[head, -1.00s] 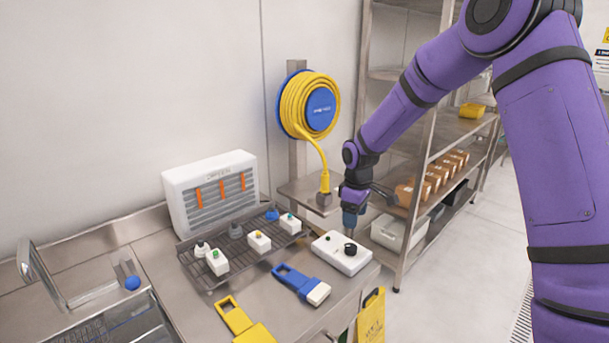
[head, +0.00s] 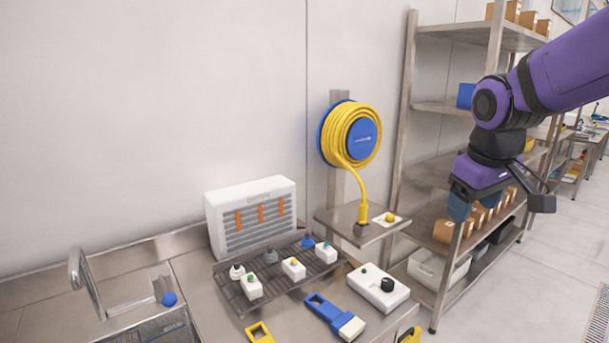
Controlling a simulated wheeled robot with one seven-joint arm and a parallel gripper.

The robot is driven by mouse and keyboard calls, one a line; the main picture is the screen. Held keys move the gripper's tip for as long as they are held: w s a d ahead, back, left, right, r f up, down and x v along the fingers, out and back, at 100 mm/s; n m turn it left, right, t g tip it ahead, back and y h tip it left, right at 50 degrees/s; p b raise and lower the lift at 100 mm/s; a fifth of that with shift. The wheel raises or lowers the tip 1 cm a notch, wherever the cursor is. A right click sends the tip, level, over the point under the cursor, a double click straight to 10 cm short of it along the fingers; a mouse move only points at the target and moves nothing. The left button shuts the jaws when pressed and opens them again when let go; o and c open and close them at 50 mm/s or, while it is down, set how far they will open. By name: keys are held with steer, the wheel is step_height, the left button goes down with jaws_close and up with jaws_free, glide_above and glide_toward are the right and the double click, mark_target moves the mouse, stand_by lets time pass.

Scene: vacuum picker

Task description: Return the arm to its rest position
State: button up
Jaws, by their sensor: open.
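My gripper (head: 500,205) hangs at the right of the head view, at the end of my purple arm. It is raised in front of the metal shelving, clear of the counter and its items. The jaws are open and I see nothing between them. Part of the fingers is hidden by the wrist. The arm reaches in from the upper right edge of the view.
Metal shelving (head: 433,108) with boxes stands behind my gripper. The counter holds a white control box (head: 373,284), a blue brush (head: 328,312) and a dark rack (head: 226,277). A yellow hose reel (head: 345,120) hangs above a small shelf. Open floor (head: 500,300) lies at right.

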steer(key=s+d+r+m+t, duration=0.1)
steer(key=s+m, duration=0.1)
steer(key=s, duration=0.6)
steer(key=s+r+m+t, duration=0.1)
steer(key=s+m, duration=0.1)
steer(key=s, duration=0.7)
steer(key=shift+d+r+y, duration=0.35)
steer(key=shift+d+y, duration=0.05)
